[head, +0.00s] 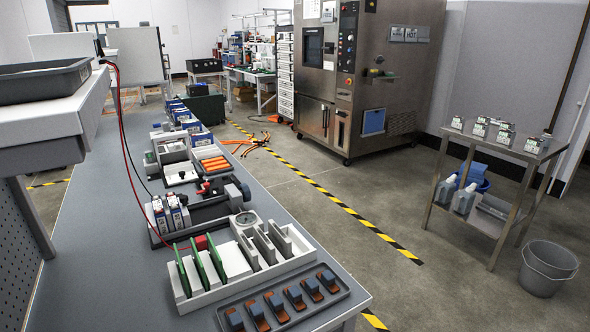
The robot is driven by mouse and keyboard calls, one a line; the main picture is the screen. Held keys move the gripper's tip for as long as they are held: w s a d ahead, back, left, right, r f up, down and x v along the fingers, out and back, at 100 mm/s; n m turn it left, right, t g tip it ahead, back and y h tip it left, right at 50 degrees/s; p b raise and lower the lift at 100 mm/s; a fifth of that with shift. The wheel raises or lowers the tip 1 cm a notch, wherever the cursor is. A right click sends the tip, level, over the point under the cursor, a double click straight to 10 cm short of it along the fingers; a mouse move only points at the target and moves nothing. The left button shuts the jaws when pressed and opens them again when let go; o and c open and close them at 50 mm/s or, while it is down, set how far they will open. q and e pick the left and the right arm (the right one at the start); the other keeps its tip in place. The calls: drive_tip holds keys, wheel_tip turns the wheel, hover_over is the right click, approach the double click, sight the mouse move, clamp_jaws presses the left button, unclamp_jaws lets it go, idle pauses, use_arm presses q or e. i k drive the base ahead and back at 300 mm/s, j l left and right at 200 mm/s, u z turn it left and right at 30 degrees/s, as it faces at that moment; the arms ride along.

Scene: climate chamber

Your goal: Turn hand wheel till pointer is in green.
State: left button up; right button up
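Neither of my grippers is in the head view.
The grey workbench (101,240) carries a white rack with green boards (203,262), a tray of blue and brown parts (222,318) and orange items (213,164). A steel chamber (385,60), a trolley (491,138) and a bucket (546,272) stand right. The striped floor is mostly clear.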

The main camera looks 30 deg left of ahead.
sight(245, 191)
drive_tip(key=i+l+u, duration=0.15)
drive_tip(key=i+u, duration=0.15)
drive_tip(key=u, duration=0.15)
drive_tip(key=i+l+u, duration=0.25)
drive_tip(key=u, duration=0.25)
drive_tip(key=i+l+u, duration=0.15)
drive_tip(key=l+u, duration=0.3)
drive_tip(key=i+l+u, duration=0.15)
drive_tip(key=l+u, duration=0.3)
drive_tip(key=i+l+u, duration=0.1)
drive_tip(key=l+u, duration=0.65)
drive_tip(key=l, duration=0.15)
